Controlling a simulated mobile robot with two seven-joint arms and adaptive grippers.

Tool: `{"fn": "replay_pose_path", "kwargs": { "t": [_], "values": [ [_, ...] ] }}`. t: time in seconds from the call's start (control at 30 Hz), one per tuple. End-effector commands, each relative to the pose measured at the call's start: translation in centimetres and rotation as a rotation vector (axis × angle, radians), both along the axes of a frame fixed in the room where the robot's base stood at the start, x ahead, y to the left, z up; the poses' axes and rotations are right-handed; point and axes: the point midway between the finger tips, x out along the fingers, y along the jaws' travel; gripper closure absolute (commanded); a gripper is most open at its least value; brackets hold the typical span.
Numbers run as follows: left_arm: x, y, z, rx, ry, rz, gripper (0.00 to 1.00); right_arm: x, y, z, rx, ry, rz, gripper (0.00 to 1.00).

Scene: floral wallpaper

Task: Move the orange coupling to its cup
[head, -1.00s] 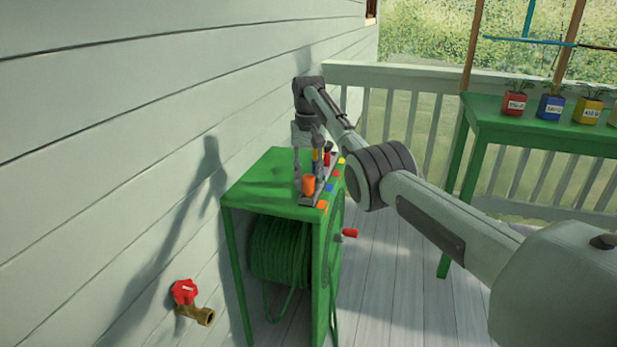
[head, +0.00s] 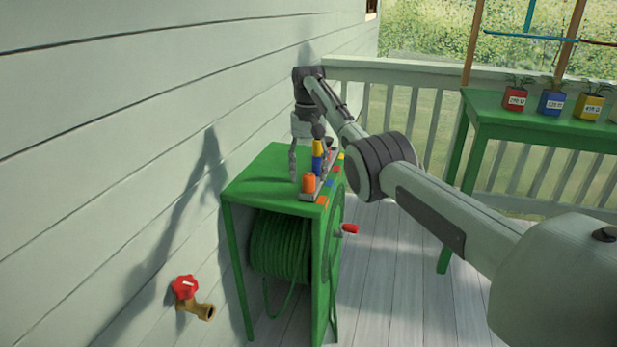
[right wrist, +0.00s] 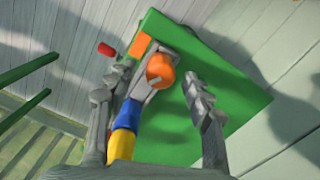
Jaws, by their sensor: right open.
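The orange coupling (head: 309,182) stands upright at the near end of a grey rack (head: 311,196) on the green hose-reel cabinet. It also shows in the right wrist view (right wrist: 160,68). A blue and a yellow piece (head: 318,160) are behind it in the head view. My right gripper (head: 309,172) points down over the cabinet, open and empty. In the right wrist view its fingers (right wrist: 158,84) are spread, with the coupling between and slightly beyond the tips, touching neither. I cannot make out the coupling's cup. My left gripper is not in view.
Coloured squares, the nearest orange (head: 322,200), line the cabinet's right edge. The green cabinet top (head: 262,182) is bare to the left, by the siding wall. A red crank handle (head: 349,229) sticks out. A green table (head: 540,125) with potted plants stands right.

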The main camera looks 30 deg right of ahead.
Motion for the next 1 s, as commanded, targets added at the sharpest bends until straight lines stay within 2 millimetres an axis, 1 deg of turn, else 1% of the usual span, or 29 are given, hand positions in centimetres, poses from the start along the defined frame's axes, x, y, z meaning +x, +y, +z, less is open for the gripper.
{"fn": "replay_pose_path", "kwargs": {
  "t": [0.03,0.2,0.3,0.43,0.53,0.63,1.0],
  "values": [
    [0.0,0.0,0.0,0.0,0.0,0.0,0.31,0.1,-0.1,1.2,-0.001,-0.005,0.0,0.48],
    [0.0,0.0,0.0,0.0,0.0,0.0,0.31,0.2,-0.1,5.0,0.0,-0.004,0.0,0.48],
    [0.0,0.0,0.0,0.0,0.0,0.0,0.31,0.2,-0.1,6.9,0.0,-0.004,0.001,0.48],
    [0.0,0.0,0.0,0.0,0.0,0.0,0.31,0.2,-0.1,8.9,0.0,-0.002,0.0,0.48],
    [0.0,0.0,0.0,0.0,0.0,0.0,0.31,0.2,-0.1,9.7,0.0,-0.001,0.0,0.48],
    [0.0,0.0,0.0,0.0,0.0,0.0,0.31,0.2,-0.1,10.1,0.0,0.0,0.0,0.48],
    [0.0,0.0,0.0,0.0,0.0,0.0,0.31,0.2,-0.1,9.9,0.0,0.0,0.0,0.48]
  ]
}}
